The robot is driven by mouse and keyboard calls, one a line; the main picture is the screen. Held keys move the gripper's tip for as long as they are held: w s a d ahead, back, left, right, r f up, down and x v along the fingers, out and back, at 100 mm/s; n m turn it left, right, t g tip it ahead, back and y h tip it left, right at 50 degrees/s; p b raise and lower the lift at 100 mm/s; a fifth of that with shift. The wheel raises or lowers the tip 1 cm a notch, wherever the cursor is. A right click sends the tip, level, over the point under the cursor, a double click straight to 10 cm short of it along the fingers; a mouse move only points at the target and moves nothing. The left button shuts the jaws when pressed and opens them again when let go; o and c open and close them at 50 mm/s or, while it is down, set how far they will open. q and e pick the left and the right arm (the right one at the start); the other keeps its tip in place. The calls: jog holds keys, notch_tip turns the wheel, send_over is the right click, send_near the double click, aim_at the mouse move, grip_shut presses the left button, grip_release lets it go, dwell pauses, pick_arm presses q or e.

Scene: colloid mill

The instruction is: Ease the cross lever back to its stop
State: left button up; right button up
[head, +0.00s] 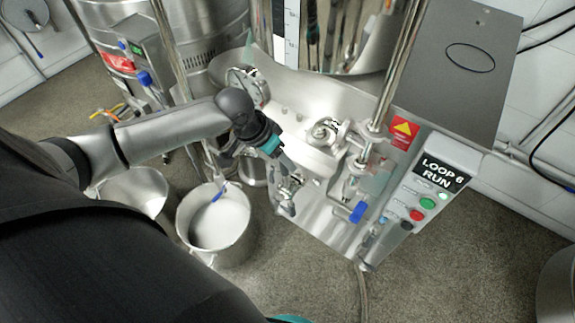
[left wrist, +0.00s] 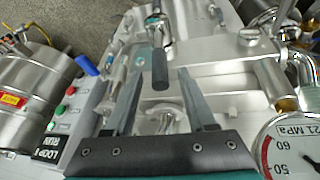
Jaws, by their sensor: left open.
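In the left wrist view, a lever with a dark cylindrical grip (left wrist: 159,68), which I take for the cross lever, extends from a metal fitting (left wrist: 153,28). My left gripper (left wrist: 159,76) is open, with one finger on each side of the grip's end and a visible gap on both sides. Whether the grip lies at fingertip depth is unclear. In the head view, my left gripper (head: 284,167) points down and right at the mill's front, just above a metal fitting (head: 287,207). The grip is hard to make out there. My right gripper is not in view.
A blue-handled valve (head: 357,212) and the LOOP 6 RUN button panel (head: 432,185) are to the right. A pressure gauge (head: 247,88) is close behind my left gripper. A steel pot (head: 240,245) stands on the floor to the left. Open floor lies in front.

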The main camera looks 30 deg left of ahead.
pick_arm(q)
jog(key=shift+b+x, duration=0.4)
jog(key=shift+x, duration=1.65)
jog(key=shift+r, duration=0.1)
jog(key=shift+c, duration=0.3)
grip_shut()
